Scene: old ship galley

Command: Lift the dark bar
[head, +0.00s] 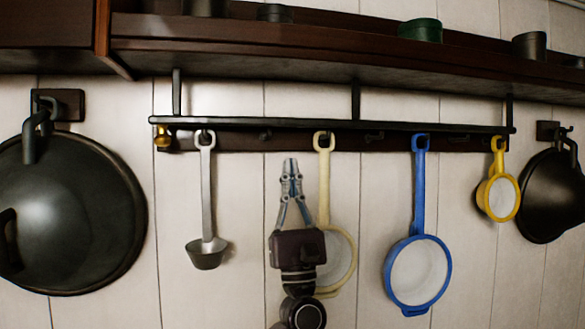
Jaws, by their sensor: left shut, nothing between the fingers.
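The dark bar (265,123) is a long thin black rail that runs across the wall under the shelf, in front of a dark wooden strip with hooks. Dark uprights link it to the shelf above. My left gripper (290,163) points upward below the bar, left of the middle. Its fingers are shut and empty, and the tips appear a little under the bar, apart from it in the picture. How far it stands from the wall I cannot tell. My right gripper is not in view.
A grey ladle (206,210), a cream pan (324,185), a blue pan (418,270) and a small yellow pan (498,197) hang below the bar. The cream pan is partly behind my left arm. Dark pot lids (75,220) hang at both sides. A wooden shelf (330,62) runs above.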

